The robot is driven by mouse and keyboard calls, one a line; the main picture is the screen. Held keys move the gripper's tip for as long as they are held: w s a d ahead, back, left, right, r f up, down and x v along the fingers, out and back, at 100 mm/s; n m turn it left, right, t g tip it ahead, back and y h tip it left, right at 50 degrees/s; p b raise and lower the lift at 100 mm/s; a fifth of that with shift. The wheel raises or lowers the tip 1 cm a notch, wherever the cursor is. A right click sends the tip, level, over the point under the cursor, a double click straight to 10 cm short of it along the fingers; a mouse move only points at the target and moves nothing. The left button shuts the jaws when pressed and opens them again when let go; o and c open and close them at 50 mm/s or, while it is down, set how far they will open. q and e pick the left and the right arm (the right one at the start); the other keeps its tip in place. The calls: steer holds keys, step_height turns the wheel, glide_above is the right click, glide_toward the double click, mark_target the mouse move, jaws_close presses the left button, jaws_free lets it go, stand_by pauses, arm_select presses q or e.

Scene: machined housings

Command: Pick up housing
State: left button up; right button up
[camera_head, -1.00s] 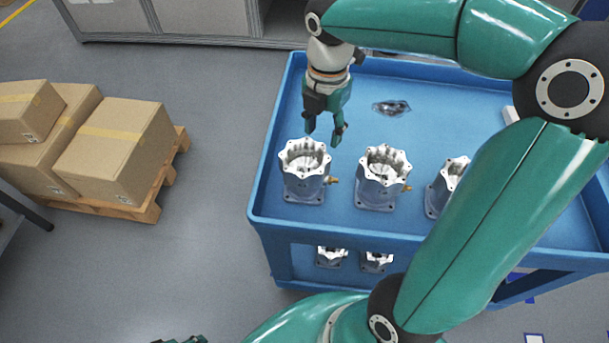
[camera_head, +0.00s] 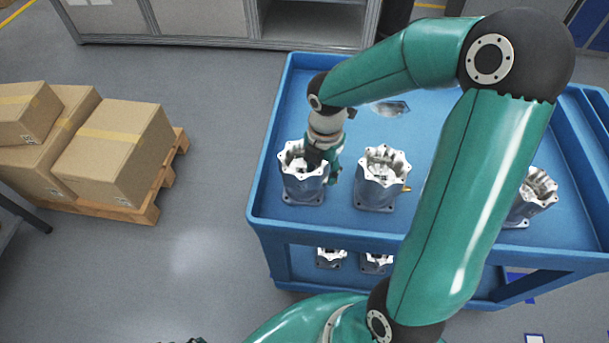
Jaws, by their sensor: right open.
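Silver-grey machined housings with scalloped rims stand upright on the blue cart top (camera_head: 270,205). The left housing (camera_head: 303,186) is near the cart's left edge, the middle housing (camera_head: 378,185) is to its right, and another housing (camera_head: 531,200) shows at the right, partly behind my arm. My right gripper (camera_head: 324,166) is open and down at the left housing's right rim. One finger appears at or inside its opening, the other outside on the right; contact cannot be told. My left gripper (camera_head: 188,341) barely shows at the bottom edge, and its jaws cannot be made out.
A shiny dark part (camera_head: 391,108) lies further back on the cart. More housings (camera_head: 330,257) stand on the cart's lower shelf. Cardboard boxes (camera_head: 118,150) sit on a pallet (camera_head: 140,210) at the left. The floor between pallet and cart is clear.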

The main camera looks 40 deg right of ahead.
steer(key=shift+c, duration=0.4)
jaws_close()
steer(key=shift+r, duration=0.1)
